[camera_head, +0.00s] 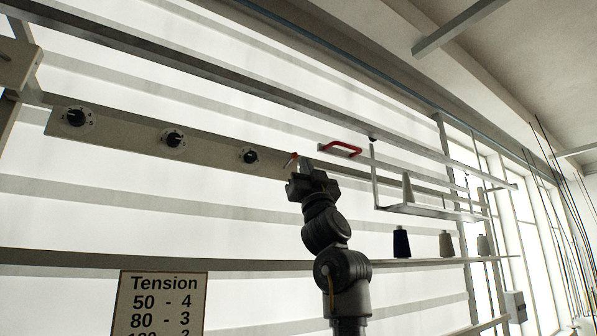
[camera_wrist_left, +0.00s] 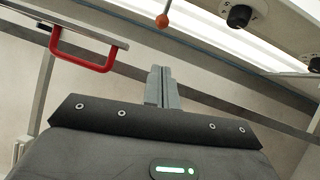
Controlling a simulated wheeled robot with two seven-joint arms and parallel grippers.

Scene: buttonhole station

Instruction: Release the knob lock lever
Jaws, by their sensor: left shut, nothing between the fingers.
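A lever with an orange ball tip shows in the left wrist view (camera_wrist_left: 162,20), at the top edge, beyond my fingertips. In the head view it is the small orange-red piece (camera_head: 291,160) beside the gripper, to the right of the knobs. Three black dial knobs sit on the grey panel: left (camera_head: 75,117), middle (camera_head: 173,139) and right (camera_head: 249,156). My left gripper (camera_head: 306,167) is raised at the panel's right end. Its fingers (camera_wrist_left: 163,86) are shut and empty, and look apart from the lever. My right gripper is out of view.
A red U-shaped handle (camera_head: 340,149) is just right of my gripper, and left of it in the wrist view (camera_wrist_left: 85,66). A shelf bracket (camera_head: 430,211) and thread cones (camera_head: 401,243) are further right. A tension sign (camera_head: 160,306) is at lower left.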

